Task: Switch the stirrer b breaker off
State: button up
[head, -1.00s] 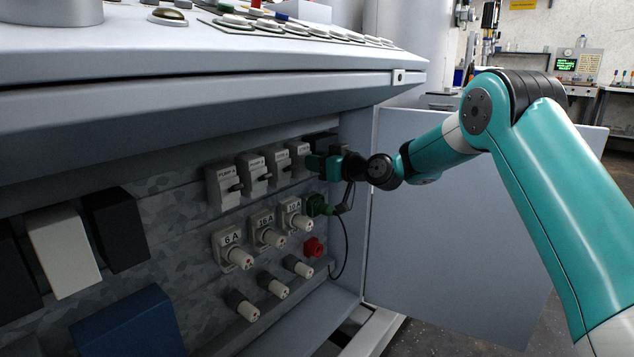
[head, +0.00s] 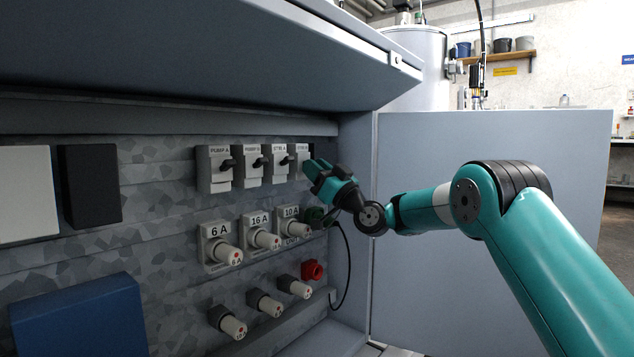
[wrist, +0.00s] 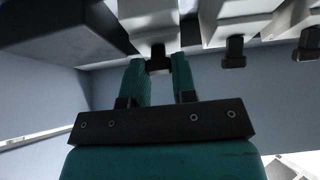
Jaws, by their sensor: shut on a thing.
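The stirrer b breaker (head: 300,152) is the rightmost of the white breakers in the cabinet's top row. Its label is too small to read fully, and my gripper hides its lower right part. My gripper (head: 312,172) is at its front. In the wrist view, the two teal fingers (wrist: 160,72) are either side of this breaker's black toggle (wrist: 158,61) and shut on it. The breaker's white body (wrist: 148,20) is just beyond the fingertips. I cannot tell whether the toggle is at on or off.
The other breakers (head: 250,165) stand close on the left, each with a black toggle. Fuse holders (head: 265,238), a green plug (head: 315,217) with a black cable and a red socket (head: 312,271) are below. The cabinet's open door (head: 480,140) is behind my arm at right.

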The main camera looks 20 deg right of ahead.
jog(key=shift+d, duration=0.1)
dwell(0.3)
jog(key=o, duration=0.9)
jog(key=shift+f, duration=0.15)
